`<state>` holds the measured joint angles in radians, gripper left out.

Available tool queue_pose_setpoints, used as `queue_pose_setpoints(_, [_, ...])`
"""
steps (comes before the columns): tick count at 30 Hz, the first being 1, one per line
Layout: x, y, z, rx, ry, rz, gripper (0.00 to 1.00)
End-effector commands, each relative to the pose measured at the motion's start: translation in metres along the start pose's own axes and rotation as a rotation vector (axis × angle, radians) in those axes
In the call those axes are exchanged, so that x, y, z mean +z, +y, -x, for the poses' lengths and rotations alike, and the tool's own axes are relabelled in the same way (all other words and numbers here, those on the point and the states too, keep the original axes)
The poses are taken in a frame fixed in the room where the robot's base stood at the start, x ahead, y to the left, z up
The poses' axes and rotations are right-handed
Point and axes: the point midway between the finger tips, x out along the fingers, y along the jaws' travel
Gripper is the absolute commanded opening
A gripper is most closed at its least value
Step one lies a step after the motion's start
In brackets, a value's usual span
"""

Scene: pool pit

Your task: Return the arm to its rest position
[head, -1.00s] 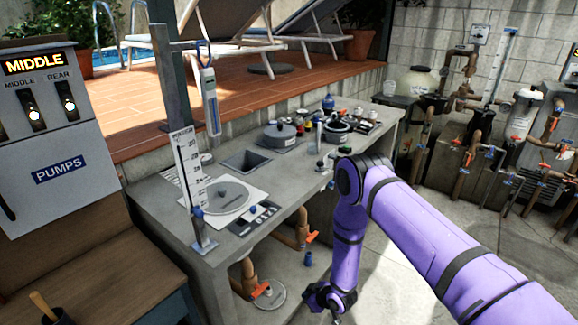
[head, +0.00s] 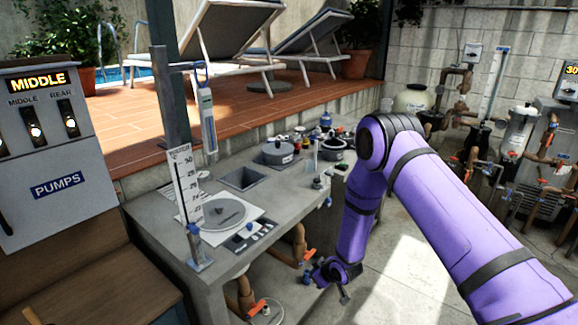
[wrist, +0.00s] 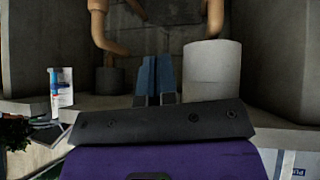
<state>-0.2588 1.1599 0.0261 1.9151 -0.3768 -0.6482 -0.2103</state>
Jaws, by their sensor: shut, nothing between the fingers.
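My purple arm comes in from the lower right of the head view, with its elbow raised in front of the right end of the concrete bench (head: 160,228) and its forearm hanging down. My gripper (head: 344,296) is low beside the bench's front, above the floor, small in the head view. In the wrist view its two blue fingers (wrist: 157,78) are together with nothing between them. A grey cylinder (wrist: 212,72) stands just right of the fingers in that view; I cannot tell whether they touch.
Copper pipes (head: 299,243) with orange handles run under the bench near my gripper. The pumps panel (head: 50,150) stands left. Floor (head: 405,265) right of my forearm is clear.

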Motion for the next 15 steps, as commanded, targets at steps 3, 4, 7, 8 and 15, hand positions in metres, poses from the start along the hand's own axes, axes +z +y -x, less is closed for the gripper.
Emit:
queue_pose_setpoints(3, [-0.035, 0.029, 0.037, 0.042, -0.020, -0.021, 0.00])
queue_pose_setpoints(4, [-0.043, 0.035, 0.046, 0.051, -0.027, -0.026, 0.00])
queue_pose_setpoints(7, [-0.065, 0.053, 0.077, 0.081, -0.049, -0.048, 0.00])
queue_pose_setpoints(8, [-0.071, 0.059, 0.087, 0.089, -0.055, -0.056, 0.00])
queue_pose_setpoints(15, [-0.113, 0.092, 0.171, 0.156, -0.104, -0.118, 0.00])
